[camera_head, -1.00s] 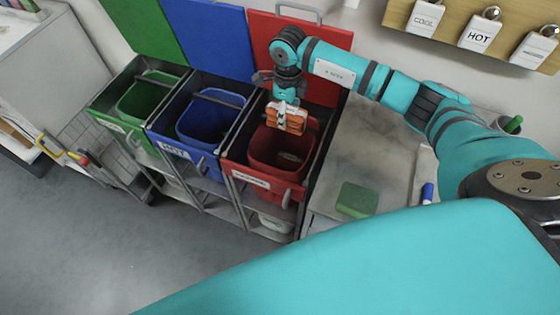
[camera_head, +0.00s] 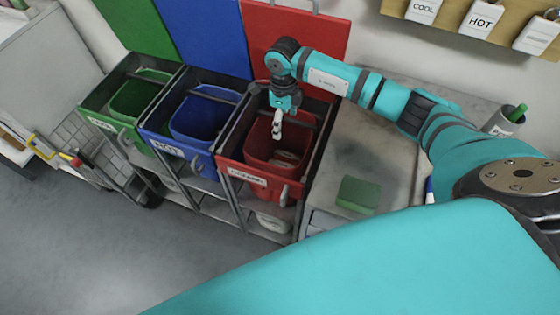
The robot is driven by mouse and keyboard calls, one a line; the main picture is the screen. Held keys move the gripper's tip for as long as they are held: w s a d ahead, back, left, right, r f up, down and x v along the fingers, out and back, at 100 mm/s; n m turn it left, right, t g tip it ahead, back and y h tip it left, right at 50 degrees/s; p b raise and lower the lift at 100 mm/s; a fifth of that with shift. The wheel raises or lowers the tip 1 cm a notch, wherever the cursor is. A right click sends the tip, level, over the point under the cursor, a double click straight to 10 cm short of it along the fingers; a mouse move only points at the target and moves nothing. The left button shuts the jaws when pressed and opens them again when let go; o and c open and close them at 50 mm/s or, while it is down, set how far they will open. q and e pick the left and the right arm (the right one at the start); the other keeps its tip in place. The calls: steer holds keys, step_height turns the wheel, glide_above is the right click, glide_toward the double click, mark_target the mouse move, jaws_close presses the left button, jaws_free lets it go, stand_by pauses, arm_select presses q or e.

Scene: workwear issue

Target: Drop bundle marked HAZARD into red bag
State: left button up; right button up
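The red bag (camera_head: 258,171) hangs open in the right-hand stand, with a white label reading HAZARD on its front. My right gripper (camera_head: 277,131) points down over the red bag's opening. Its fingers are seen nearly edge-on, so I cannot tell whether they are open or shut. No orange bundle shows at the fingers. Something pale lies low inside the red bag, too small and shaded to identify. My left gripper is out of view.
A blue bag (camera_head: 181,148) labelled HOT and a green bag (camera_head: 116,131) stand to the left. Raised lids stand behind the bags. A worktop (camera_head: 372,142) with a green block (camera_head: 357,194) is on the right. Grey floor is open at front left.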

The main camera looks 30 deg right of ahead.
step_height(320, 180, up, 12)
stand_by(0.6)
stand_by(0.4)
